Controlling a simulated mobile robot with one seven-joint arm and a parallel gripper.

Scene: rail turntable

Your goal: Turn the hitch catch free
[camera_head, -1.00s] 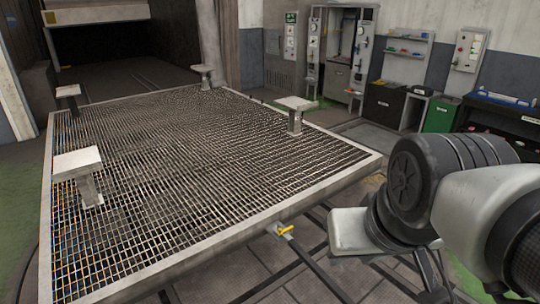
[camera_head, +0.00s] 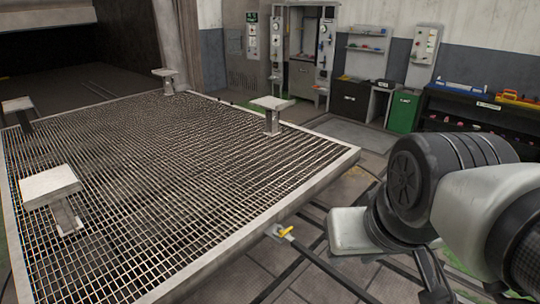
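The hitch catch is a small yellow lever (camera_head: 286,232) at the near edge of the grated platform, above a dark bar (camera_head: 325,265) that runs down to the right. It sits by a small grey bracket (camera_head: 272,231) on the platform's rim. My arm fills the right side of the view, and its end hangs to the right of the yellow lever, apart from it. A finger-like dark part of my gripper (camera_head: 428,272) shows low at the right; the fingertips are cut off or hidden, so its opening does not show.
The grated platform (camera_head: 302,193) carries several short posts with flat tops, such as one at the left (camera_head: 50,184) and one at the right (camera_head: 272,103). Cabinets, a green bin (camera_head: 404,112) and a dark workbench (camera_head: 470,112) stand along the back wall. Rails cross the floor.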

